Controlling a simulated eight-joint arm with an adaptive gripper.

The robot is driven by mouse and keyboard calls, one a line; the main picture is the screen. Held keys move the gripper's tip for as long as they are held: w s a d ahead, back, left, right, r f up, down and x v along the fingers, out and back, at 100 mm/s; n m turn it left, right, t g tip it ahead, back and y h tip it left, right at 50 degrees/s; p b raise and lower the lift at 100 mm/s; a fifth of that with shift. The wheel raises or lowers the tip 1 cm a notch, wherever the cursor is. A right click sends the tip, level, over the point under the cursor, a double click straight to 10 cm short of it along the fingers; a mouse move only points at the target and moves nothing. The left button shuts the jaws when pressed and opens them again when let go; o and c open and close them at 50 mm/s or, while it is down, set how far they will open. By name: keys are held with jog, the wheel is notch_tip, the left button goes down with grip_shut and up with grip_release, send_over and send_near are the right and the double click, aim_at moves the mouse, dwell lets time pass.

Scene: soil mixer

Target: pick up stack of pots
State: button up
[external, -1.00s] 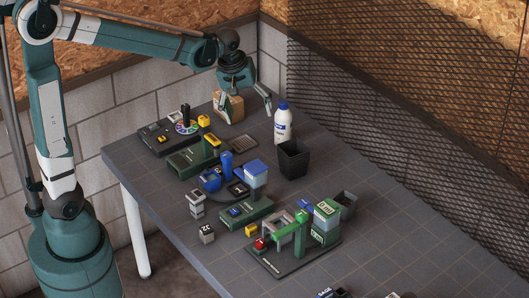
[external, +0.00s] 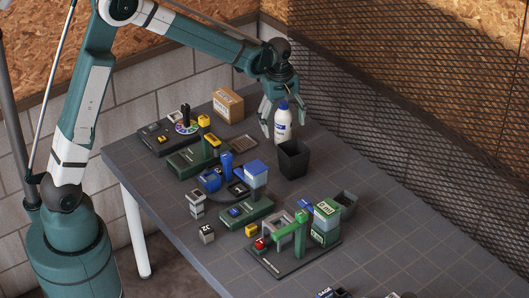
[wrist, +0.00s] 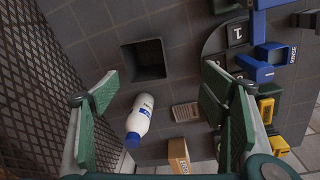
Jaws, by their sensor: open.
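A black, square, tapered pot (external: 293,160) stands upright on the table, right of the white bottle. It looks like the stack of pots, though I cannot tell how many are nested. In the wrist view the pot (wrist: 146,62) shows its open top, ahead of my fingers and between their lines. My gripper (external: 284,112) is open and empty, pointing down, above and behind the pot and close to the white bottle (external: 283,127). In the wrist view the bottle (wrist: 139,122) lies between the green-padded fingers of my gripper (wrist: 160,88), nearer than the pot.
A cardboard box (external: 228,105) stands at the back. Green, blue and yellow devices (external: 190,157) fill the table left of the pot. A smaller dark pot (external: 347,200) stands by the green machine at front. A mesh wall (external: 400,110) runs along the right; table beside the pot is clear.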

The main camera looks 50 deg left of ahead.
aim_at(294, 147)
jog(key=w+f, duration=0.1)
jog(key=f, duration=0.1)
jog(key=w+f+n, duration=0.1)
jog(key=w+f, duration=0.1)
jog(key=w+f+n+g+p, duration=0.1)
jog(key=f, duration=0.2)
jog(key=shift+w+d, duration=0.25)
jog(key=shift+w, duration=0.1)
jog(key=shift+f, duration=0.1)
jog(key=shift+f, duration=1.25)
jog(key=shift+s+f+b, duration=0.15)
jog(key=shift+f+b, duration=0.3)
jog(key=shift+f, duration=2.2)
jog(key=shift+f+b, duration=0.2)
jog(key=shift+b, duration=0.1)
jog(key=c, duration=1)
